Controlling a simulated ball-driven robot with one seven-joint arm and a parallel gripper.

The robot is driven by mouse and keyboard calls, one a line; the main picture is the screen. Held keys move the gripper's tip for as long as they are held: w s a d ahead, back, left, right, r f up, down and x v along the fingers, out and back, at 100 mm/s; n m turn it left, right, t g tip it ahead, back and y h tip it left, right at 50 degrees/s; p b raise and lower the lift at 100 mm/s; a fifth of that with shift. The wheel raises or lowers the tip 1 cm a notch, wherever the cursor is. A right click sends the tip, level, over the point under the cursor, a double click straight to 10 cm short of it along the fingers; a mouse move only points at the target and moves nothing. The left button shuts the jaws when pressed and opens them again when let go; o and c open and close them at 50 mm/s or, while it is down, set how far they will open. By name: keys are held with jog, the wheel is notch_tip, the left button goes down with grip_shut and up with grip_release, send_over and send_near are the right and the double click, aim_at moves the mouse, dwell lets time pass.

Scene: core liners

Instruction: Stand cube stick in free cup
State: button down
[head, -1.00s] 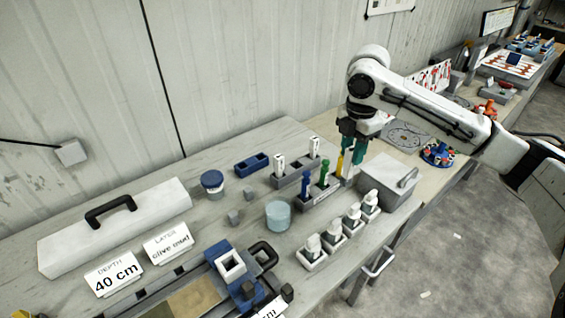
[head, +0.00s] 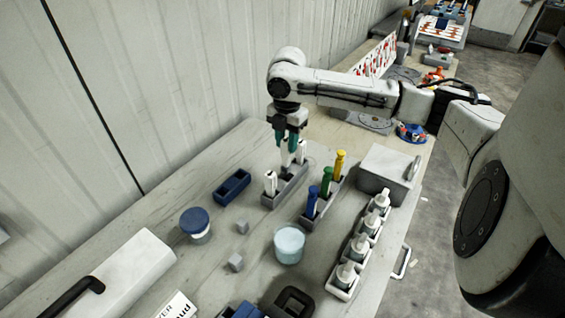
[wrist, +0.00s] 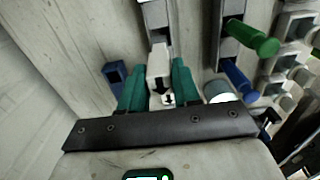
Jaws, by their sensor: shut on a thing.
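My gripper (head: 292,152) has teal fingers shut on a white stick (head: 301,152), the far one of two in a grey rack (head: 285,190). The other white stick (head: 270,182) stands upright in the near slot. A small blue two-hole block (head: 232,187) lies left of the rack; it also shows in the wrist view (wrist: 115,73). A pale blue round cup (head: 289,245) stands nearer.
A second grey rack (head: 324,201) holds blue, green and yellow sticks to the right. A row of white bottles (head: 360,248), a grey box (head: 387,170), a blue-lidded jar (head: 195,224) and small grey cubes (head: 236,263) stand around. Table left of the blue block is clear.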

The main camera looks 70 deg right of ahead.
aim_at(286, 157)
jog(key=shift+f+p, duration=0.45)
jog(key=shift+f, duration=2.6)
jog(key=shift+f, duration=0.2)
jog(key=c, duration=0.8)
grip_release()
jog(key=shift+r, duration=0.1)
notch_tip(286, 157, up, 12)
jog(key=shift+r+b, duration=0.15)
jog(key=shift+b, duration=0.95)
